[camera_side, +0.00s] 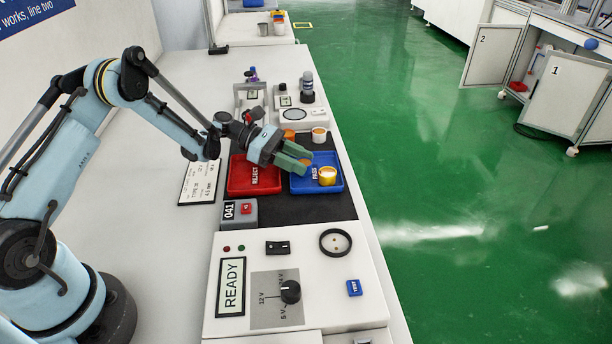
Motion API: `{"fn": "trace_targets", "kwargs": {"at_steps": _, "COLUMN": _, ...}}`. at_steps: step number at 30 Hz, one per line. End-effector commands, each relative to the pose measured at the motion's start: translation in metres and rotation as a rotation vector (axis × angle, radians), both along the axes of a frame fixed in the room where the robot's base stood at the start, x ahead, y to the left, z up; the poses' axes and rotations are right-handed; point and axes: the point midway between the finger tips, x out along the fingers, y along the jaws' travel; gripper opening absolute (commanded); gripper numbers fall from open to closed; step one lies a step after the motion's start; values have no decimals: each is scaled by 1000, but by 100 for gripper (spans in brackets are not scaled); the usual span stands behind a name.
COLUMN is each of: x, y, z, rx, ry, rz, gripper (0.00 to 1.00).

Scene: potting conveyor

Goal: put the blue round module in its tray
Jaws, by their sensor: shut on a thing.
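A yellow-orange round module with a pale top (327,176) sits in the blue tray, right of the fingertips. I see no plainly blue round module on the bench.
Behind the trays are an orange piece (289,134) and a white-topped orange round piece (319,134). A grey box marked 041 (239,212) stands in front of the red tray. A panel reading READY (232,286) has a knob (290,291) and a round socket (336,242).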

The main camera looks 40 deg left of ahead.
Motion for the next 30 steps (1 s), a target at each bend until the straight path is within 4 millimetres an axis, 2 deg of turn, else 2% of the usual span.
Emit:
{"fn": "trace_targets", "kwargs": {"at_steps": 5, "x": 0, "y": 0, "z": -3, "rx": 0, "ry": 0, "rz": 0, "gripper": 5}}
{"fn": "trace_targets", "kwargs": {"at_steps": 6, "x": 0, "y": 0, "z": -3, "rx": 0, "ry": 0, "rz": 0, "gripper": 44}}
{"fn": "trace_targets", "kwargs": {"at_steps": 10, "x": 0, "y": 0, "z": -3, "rx": 0, "ry": 0, "rz": 0, "gripper": 64}}
{"fn": "trace_targets", "kwargs": {"at_steps": 21, "x": 0, "y": 0, "z": 1, "rx": 0, "ry": 0, "rz": 0, "gripper": 65}}
{"fn": "trace_targets", "kwargs": {"at_steps": 26, "x": -7, "y": 20, "z": 7, "rx": 0, "ry": 1, "rz": 4, "gripper": 65}}
{"fn": "trace_targets", "kwargs": {"at_steps": 30, "x": -16, "y": 47, "z": 16, "rx": 0, "ry": 0, "rz": 5, "gripper": 65}}
